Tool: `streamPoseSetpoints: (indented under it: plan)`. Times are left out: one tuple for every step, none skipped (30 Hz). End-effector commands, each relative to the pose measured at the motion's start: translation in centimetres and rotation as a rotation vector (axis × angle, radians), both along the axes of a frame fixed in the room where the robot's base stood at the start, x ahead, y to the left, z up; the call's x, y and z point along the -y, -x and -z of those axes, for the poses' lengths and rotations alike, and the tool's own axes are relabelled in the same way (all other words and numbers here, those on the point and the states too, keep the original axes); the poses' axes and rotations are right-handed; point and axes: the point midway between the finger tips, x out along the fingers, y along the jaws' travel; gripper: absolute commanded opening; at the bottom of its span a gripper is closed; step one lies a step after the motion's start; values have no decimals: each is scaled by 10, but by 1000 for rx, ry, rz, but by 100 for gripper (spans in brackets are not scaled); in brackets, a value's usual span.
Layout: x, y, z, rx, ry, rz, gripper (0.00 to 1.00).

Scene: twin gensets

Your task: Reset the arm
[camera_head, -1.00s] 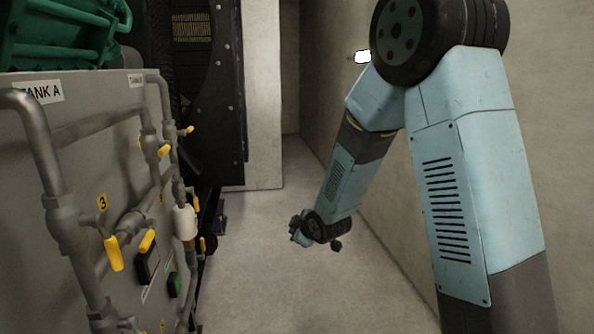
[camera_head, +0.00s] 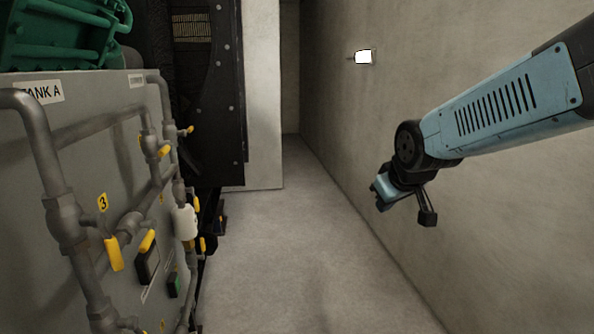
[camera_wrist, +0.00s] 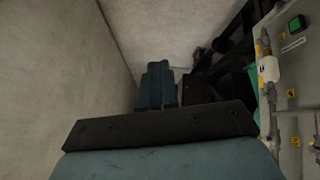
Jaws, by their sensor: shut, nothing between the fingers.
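My arm, light blue and black, comes in from the right edge of the head view. My gripper (camera_head: 383,194) hangs at its end, over the corridor near the right wall and clear of the pipes. In the wrist view my gripper (camera_wrist: 158,84) shows as dark blue fingers beyond a black bar. The fingers are shut with nothing between them.
A grey panel (camera_head: 45,180) with pipes and yellow valve handles (camera_head: 113,254) stands on the left. A bare concrete wall (camera_head: 350,130) with a lit lamp (camera_head: 363,57) runs along the right. The floor (camera_head: 290,260) between them is clear.

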Motion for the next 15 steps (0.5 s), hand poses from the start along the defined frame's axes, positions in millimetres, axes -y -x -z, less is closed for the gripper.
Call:
streamPoseSetpoints:
  plan:
    - [7, 15, -8, -9, -16, 37, 0]
    - [11, 23, -11, -19, -27, 59, 0]
    - [15, 35, -14, -33, -41, 89, 0]
    - [18, 44, -17, -41, -51, 110, 0]
    - [21, 53, -19, -51, -62, 132, 0]
    - [25, 65, -22, -65, -76, 161, 0]
    - [28, 74, -24, -75, -85, 182, 0]
    - [30, 83, -26, -84, -95, 203, 0]
    - [33, 95, -28, -96, -109, 231, 0]
    - [35, 103, -29, -105, -119, 250, 0]
    - [37, 111, -30, -114, -128, 269, 0]
    - [39, 121, -31, -124, -139, 291, 0]
    - [40, 128, -32, -132, -147, 308, 0]
    - [41, 134, -33, -138, -154, 321, 0]
    - [42, 141, -33, -148, -161, 337, 0]
